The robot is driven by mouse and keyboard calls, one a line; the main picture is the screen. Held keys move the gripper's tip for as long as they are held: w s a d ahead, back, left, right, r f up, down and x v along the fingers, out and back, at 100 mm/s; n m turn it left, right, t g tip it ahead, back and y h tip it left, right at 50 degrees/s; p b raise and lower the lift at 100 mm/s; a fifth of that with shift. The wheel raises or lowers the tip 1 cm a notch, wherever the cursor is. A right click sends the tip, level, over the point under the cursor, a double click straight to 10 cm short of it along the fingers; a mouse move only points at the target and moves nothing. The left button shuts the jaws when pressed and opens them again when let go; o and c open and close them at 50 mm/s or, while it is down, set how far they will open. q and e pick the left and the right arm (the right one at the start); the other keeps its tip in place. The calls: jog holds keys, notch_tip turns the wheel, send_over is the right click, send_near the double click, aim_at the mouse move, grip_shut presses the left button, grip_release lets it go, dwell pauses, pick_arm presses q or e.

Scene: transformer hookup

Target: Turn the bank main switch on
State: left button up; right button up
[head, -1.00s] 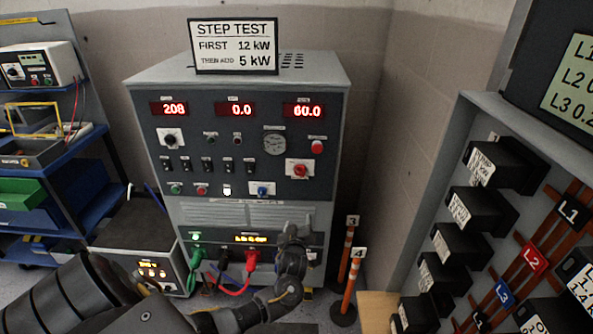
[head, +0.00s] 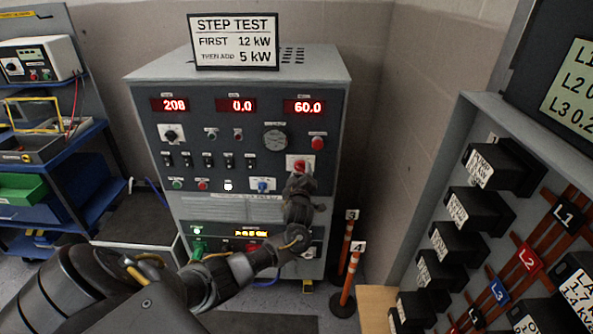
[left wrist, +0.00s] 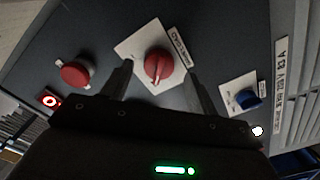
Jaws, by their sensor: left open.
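The bank main switch looks to be the red rotary knob (head: 299,165) on a white plate, on the right of the grey load bank's front panel (head: 235,150). In the left wrist view the red knob (left wrist: 158,64) shows large on its tilted white plate; its label is hard to read. My left gripper (head: 299,180) is just in front of the knob and hides its lower part. In the left wrist view my open fingers (left wrist: 160,74) point at the panel, one on each side of the knob. I cannot tell whether they touch it. My right gripper is out of view.
A red push button (head: 317,143) sits above the knob, and a blue knob (head: 263,185) is to its left. Black breakers (head: 208,160) line the panel. Orange posts (head: 347,280) stand right of the bank. A breaker cabinet (head: 470,100) fills the right side.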

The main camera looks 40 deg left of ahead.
pick_arm(q)
jog(key=shift+w+a+f, duration=0.2)
jog(key=shift+w+a, duration=0.25)
jog(key=shift+w, duration=0.05)
jog(key=shift+w+a+f, duration=0.15)
jog(key=shift+w+a, duration=0.3)
jog(key=shift+w, duration=0.05)
jog(key=shift+r, duration=0.1)
jog(key=shift+s+d+r, duration=0.15)
jog(key=shift+d+r, duration=0.05)
jog(key=shift+d, duration=0.05)
jog(key=shift+d+r, duration=0.1)
jog(key=shift+d, duration=0.05)
jog(key=c, duration=0.9)
jog(key=shift+c, duration=0.2)
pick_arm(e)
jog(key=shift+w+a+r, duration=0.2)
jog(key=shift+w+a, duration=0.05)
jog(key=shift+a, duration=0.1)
